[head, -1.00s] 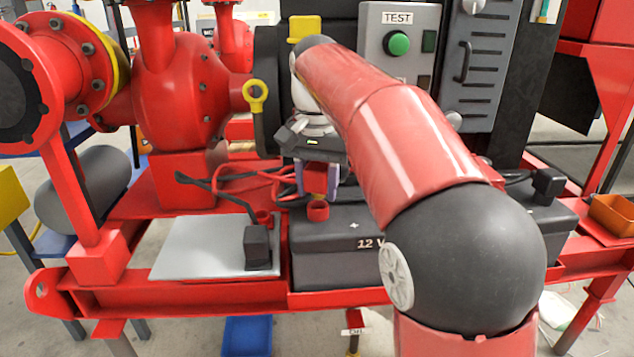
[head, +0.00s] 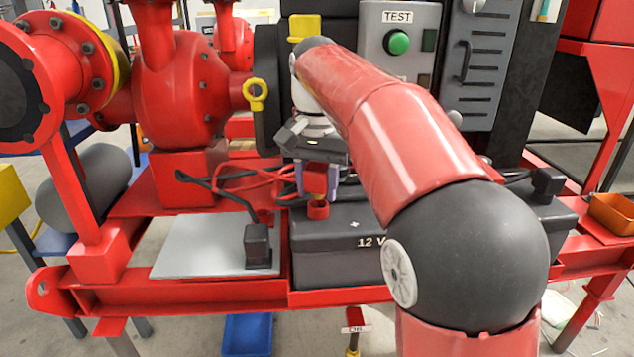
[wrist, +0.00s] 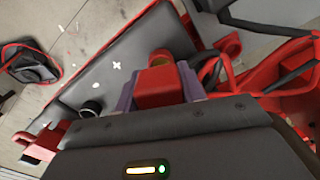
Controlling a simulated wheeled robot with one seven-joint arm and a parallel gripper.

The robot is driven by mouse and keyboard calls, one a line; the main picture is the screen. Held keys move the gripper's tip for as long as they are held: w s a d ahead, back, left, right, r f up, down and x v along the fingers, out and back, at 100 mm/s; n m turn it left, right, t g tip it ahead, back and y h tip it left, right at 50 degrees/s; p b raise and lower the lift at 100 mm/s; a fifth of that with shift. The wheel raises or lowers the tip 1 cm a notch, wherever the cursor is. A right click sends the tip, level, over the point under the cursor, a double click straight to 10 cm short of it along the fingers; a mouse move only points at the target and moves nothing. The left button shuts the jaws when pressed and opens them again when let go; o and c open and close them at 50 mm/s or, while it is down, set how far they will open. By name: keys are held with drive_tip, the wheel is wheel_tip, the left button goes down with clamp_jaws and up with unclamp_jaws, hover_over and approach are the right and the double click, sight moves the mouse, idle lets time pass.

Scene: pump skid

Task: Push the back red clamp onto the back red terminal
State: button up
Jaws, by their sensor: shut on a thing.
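My gripper (head: 318,180) is shut on a red clamp (head: 316,178), which shows between its purple-faced fingers in the wrist view (wrist: 165,86). The clamp is above the left rear part of the dark battery (head: 325,262) marked 12 V. A red ring-shaped part (head: 318,210) with a brass-coloured middle shows just below the clamp. I cannot tell whether clamp and post touch or how far the clamp is seated.
A black block (head: 257,245) stands on the grey plate (head: 200,252) left of the battery. Red cables (head: 262,178) run behind, left of my gripper. The red pump (head: 185,90) is at left and a TEST panel (head: 400,50) behind. My arm covers the battery's right part.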

sight(317, 167)
drive_tip(key=shift+f+b, duration=0.6)
drive_tip(key=shift+f, duration=0.45)
drive_tip(key=o, duration=1.2)
drive_tip(key=shift+o, duration=0.2)
wheel_tip(317, 167, up, 8)
drive_tip(key=shift+f+p, duration=0.1)
drive_tip(key=shift+p, duration=0.75)
drive_tip(key=s+d+f+n+t, duration=0.2)
drive_tip(key=s+d+f+t, duration=0.15)
drive_tip(key=s+d, duration=0.6)
drive_tip(key=s+d+f+n+t, duration=0.1)
drive_tip(key=s+f+n+t, duration=0.1)
drive_tip(key=s+f, duration=1.1)
drive_tip(key=shift+f, duration=0.5)
